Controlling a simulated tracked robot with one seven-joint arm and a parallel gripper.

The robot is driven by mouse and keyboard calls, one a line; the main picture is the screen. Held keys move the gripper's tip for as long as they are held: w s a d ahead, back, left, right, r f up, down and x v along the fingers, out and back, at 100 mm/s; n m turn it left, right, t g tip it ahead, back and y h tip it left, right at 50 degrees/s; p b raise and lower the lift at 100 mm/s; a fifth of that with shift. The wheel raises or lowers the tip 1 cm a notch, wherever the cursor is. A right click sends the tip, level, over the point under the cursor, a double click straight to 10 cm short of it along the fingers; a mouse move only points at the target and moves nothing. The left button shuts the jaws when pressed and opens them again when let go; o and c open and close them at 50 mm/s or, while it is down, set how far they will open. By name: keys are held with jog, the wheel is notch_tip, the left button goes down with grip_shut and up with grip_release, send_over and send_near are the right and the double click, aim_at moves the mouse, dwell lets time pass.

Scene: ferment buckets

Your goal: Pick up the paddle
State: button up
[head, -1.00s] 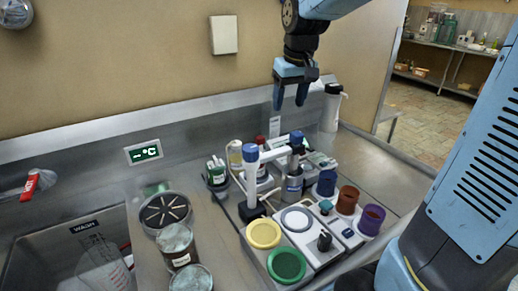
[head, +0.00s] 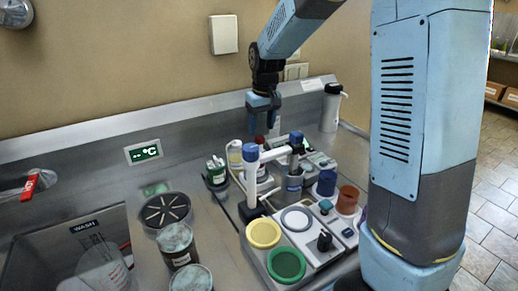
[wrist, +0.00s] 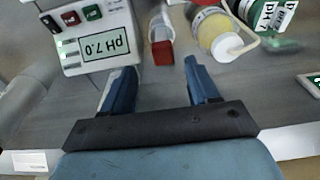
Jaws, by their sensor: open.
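I cannot make out a paddle for certain in either view. My gripper (head: 261,128) is open and empty, pointing down above the back of the bench equipment. In the wrist view its two blue fingers (wrist: 161,67) are spread apart with nothing held between them. A red-capped bottle (wrist: 162,50) lies just beyond the gap between the fingertips in that view.
Yellow (head: 263,233) and green (head: 286,265) round lids sit at the front. A sink (head: 50,250) is left; a white dispenser (head: 331,108) stands at the back right.

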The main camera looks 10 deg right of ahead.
aim_at(260, 137)
jog(key=shift+w+a+f, duration=0.1)
jog(key=shift+a+f, duration=0.05)
jog(key=shift+f, duration=1.7)
jog(key=shift+a+f, duration=0.15)
jog(key=shift+f, duration=1.65)
grip_shut()
